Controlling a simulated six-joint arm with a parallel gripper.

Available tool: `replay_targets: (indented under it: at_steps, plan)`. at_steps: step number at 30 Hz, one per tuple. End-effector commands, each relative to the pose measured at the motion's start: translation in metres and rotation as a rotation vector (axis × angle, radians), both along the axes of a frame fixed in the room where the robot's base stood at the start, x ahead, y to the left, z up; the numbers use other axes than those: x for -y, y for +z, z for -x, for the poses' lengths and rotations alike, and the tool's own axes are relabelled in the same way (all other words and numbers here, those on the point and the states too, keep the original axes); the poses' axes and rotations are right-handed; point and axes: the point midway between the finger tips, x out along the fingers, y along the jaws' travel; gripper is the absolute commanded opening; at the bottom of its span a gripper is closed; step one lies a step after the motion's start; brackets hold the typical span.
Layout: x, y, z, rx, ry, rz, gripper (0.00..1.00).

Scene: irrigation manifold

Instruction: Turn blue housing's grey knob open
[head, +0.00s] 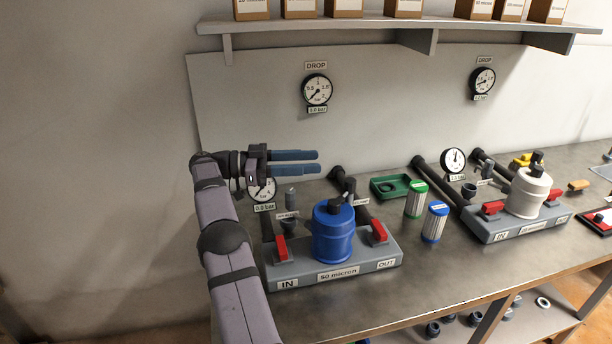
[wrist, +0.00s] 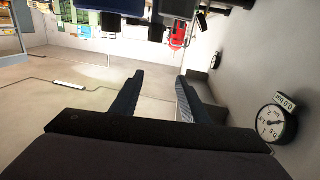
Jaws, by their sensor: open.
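The blue housing (head: 333,240) stands upright on a grey base block labelled 50 micron, with a dark cap on top. A small grey knob (head: 291,195) stands upright behind and left of the housing, above a dark cup and by a small label that seems to read bleed. My gripper (head: 318,162) is above and behind the housing, its two fingers pointing right, clear of the knob. In the wrist view the fingers of my gripper (wrist: 160,77) are apart with nothing between them. I cannot make out the knob in the wrist view.
Red handles (head: 281,248) flank the housing at IN and OUT. A gauge (head: 263,191) is partly behind my gripper. Green and blue cartridges (head: 415,200) and a green tray (head: 392,186) stand to the right, before a white housing (head: 527,193). A shelf (head: 400,28) hangs above.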

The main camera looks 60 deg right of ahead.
Motion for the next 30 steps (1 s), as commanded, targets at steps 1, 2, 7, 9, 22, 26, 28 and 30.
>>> replay_targets:
  at_steps: [1,2,7,9,22,26,28,30]
  plan:
    - [0.000,0.005,0.000,0.001,0.000,0.002,0.41]
    - [0.000,0.007,0.000,0.001,0.000,0.001,0.41]
    - [0.000,0.013,0.000,0.001,0.000,0.001,0.41]
    - [0.000,0.014,0.000,-0.001,0.000,0.001,0.41]
    - [0.008,0.030,-0.022,-0.014,0.116,0.056,0.41]
    - [0.018,0.058,-0.067,-0.031,0.333,0.142,0.41]
    - [0.018,0.075,-0.104,-0.039,0.499,0.188,0.41]
    - [0.012,0.090,-0.148,-0.043,0.689,0.224,0.41]
